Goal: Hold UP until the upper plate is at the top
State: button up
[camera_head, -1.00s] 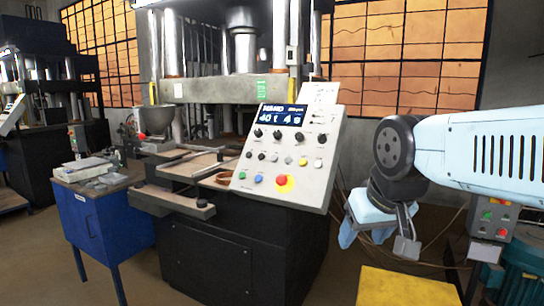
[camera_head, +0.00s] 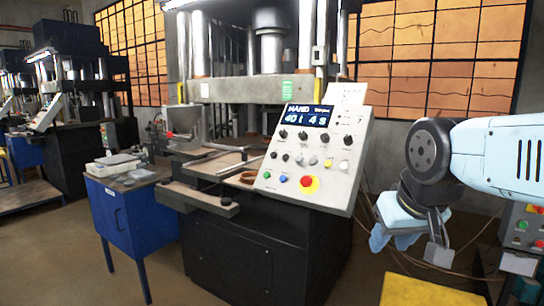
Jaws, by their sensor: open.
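The press's upper plate, a broad grey crosshead (camera_head: 240,90), sits between the columns above the work area. It stands clear above the lower bed (camera_head: 215,165). The tilted control panel (camera_head: 312,150) faces me, with a display (camera_head: 307,116) that seems to read HAND, 40 t and 4 s. Below it are knobs and coloured buttons, including blue, green and a red one on yellow (camera_head: 307,181). Their labels are too small to read. My gripper (camera_head: 430,238) hangs right of the panel, open, apart from it and pointing down. One fingertip shows clearly; the other is hard to make out.
A blue cabinet (camera_head: 128,220) with small items on top stands left of the press. A yellow surface (camera_head: 405,292) lies low in front. A grey button box (camera_head: 525,225) stands at the right edge.

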grip_shut()
dwell(1.4)
